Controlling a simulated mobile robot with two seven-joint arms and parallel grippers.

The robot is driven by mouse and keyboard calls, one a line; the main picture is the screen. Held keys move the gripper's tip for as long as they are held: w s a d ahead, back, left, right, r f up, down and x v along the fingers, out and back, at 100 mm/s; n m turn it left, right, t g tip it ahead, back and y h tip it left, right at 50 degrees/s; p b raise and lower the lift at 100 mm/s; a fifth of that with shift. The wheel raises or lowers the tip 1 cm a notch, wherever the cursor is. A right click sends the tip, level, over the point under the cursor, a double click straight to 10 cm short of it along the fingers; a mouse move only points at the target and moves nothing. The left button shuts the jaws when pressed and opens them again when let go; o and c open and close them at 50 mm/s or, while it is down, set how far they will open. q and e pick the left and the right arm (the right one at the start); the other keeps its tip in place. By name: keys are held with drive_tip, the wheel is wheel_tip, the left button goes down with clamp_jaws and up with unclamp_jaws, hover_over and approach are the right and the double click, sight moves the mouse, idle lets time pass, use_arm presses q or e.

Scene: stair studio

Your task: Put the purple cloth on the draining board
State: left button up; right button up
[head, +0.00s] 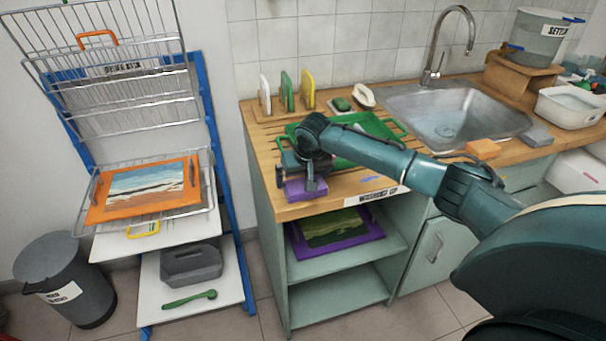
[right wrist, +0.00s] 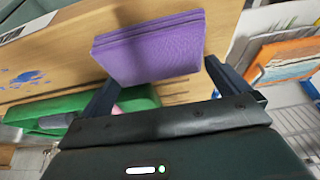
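The purple cloth (head: 305,190) is a folded block at the front left corner of the wooden counter, low beneath my right gripper (head: 312,178). In the right wrist view the cloth (right wrist: 150,48) lies just beyond my right gripper (right wrist: 163,72). Its fingers are wide apart, their tips close to the cloth's two sides; firm contact cannot be told. The draining board (head: 262,140) is the grooved left part of the counter, partly covered by a green tray (head: 368,150) and my right arm. Whether the cloth rests on the wood is unclear. My left gripper is out of view.
A rack of coloured boards (head: 288,92) stands at the back of the counter, with a sink (head: 455,112) to the right. An orange sponge (head: 482,148) lies by the sink's front edge. A blue-framed wire rack (head: 215,150) stands left, across a gap.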

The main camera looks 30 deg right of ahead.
drive_tip(key=v, duration=1.2)
drive_tip(key=shift+r, duration=0.1)
drive_tip(key=s+a+f+n+y, duration=0.3)
drive_tip(key=s+a+f+n, duration=0.2)
drive_tip(key=s+a+f, duration=0.9)
drive_tip(key=s+d+f+h, duration=0.2)
drive_tip(key=s, duration=1.5)
drive_tip(key=w+a+f+t+y, duration=0.3)
drive_tip(key=w+a+f+t, duration=0.2)
drive_tip(key=a+f+t, duration=0.1)
drive_tip(key=shift+w+a+f, duration=0.3)
drive_tip(key=shift+a+f, duration=0.05)
drive_tip(key=shift+f, duration=0.5)
